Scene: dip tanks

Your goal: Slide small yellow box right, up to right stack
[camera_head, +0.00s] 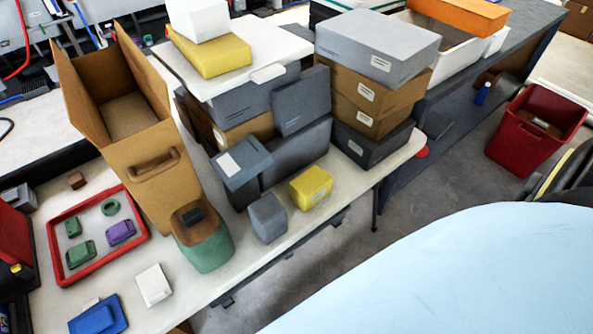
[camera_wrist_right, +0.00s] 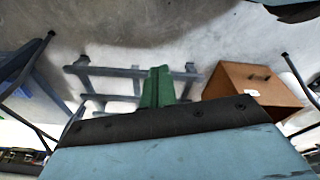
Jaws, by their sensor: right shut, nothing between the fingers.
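The small yellow box (camera_head: 311,187) sits near the front edge of the white table in the head view. The right stack (camera_head: 386,48) stands behind it and to its right, apart from it: a grey box on top, brown boxes below, a dark grey box (camera_head: 374,146) at the bottom. A small grey box (camera_head: 267,218) stands just left of the yellow box. My right gripper (camera_wrist_right: 157,88) shows only in the right wrist view, its green fingers shut and empty, with floor beyond. No gripper is seen near the yellow box. My left gripper is not in view.
Stacked grey boxes (camera_head: 296,150) stand behind the yellow box. An open brown carton (camera_head: 150,170), a green-brown container (camera_head: 205,245) and a red tray (camera_head: 145,240) are farther left. Bare tabletop lies right of the yellow box. A red bin (camera_head: 512,145) stands on the floor at right.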

